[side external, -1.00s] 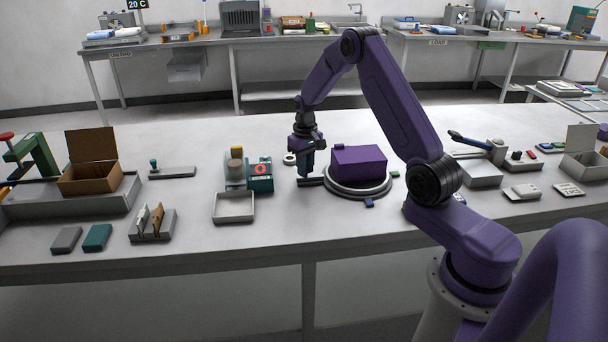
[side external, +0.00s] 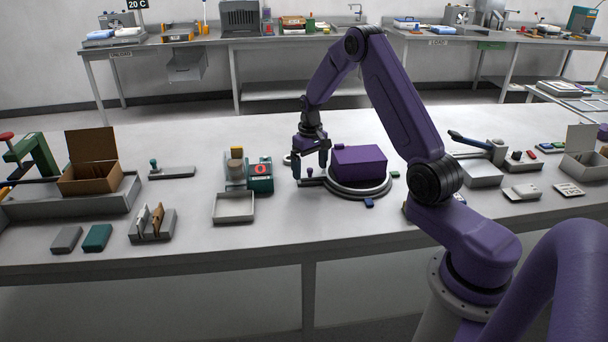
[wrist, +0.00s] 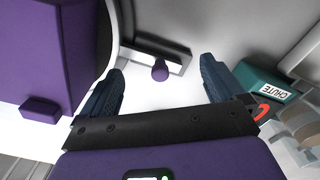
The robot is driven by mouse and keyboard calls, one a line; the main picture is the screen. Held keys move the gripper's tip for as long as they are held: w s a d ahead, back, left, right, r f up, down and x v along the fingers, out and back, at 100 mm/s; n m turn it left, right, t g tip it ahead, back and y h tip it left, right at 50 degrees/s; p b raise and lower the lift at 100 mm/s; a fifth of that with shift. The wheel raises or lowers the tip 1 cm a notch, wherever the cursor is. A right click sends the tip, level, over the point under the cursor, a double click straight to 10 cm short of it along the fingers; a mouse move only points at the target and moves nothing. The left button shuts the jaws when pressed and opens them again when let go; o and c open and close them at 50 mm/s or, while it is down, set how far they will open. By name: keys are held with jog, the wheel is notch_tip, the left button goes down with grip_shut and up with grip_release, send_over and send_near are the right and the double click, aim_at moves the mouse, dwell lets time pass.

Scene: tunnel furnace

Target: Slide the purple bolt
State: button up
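The purple bolt shows in the wrist view as a small round purple knob (wrist: 160,71) on a dark grey slotted bar (wrist: 139,52). In the side external view the purple knob (side external: 309,172) is small, on the bar (side external: 312,183) at the left edge of the round turntable. My gripper (side external: 310,169) points down over the bar, one finger on each side of the knob in the picture. In the wrist view my gripper (wrist: 162,68) is open and the knob appears between the fingertips, with space on both sides. I cannot tell how far above it the tips are.
A purple box (side external: 358,162) sits on the round turntable (side external: 352,191) right of my gripper. A teal chute box (side external: 260,177) stands to the left, also in the wrist view (wrist: 265,88). A grey tray (side external: 233,207) is front left.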

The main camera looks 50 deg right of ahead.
aim_at(310, 169)
jog(key=shift+r, duration=0.1)
jog(key=shift+r, duration=3.4)
jog(key=shift+a, duration=0.1)
jog(key=s+a+r+n, duration=0.35)
jog(key=s+a, duration=0.25)
jog(key=a, duration=0.5)
jog(key=s+a+r+n, duration=0.3)
jog(key=s+a+n, duration=0.15)
jog(key=a, duration=0.65)
jog(key=s+a+n, duration=0.1)
jog(key=s+n, duration=0.2)
jog(key=s, duration=0.8)
jog(key=s+a+r+n, duration=0.1)
jog(key=s+n, duration=0.3)
jog(key=s, duration=0.8)
jog(key=shift+s+a, duration=0.25)
jog(key=shift+a, duration=0.3)
jog(key=shift+r, duration=0.1)
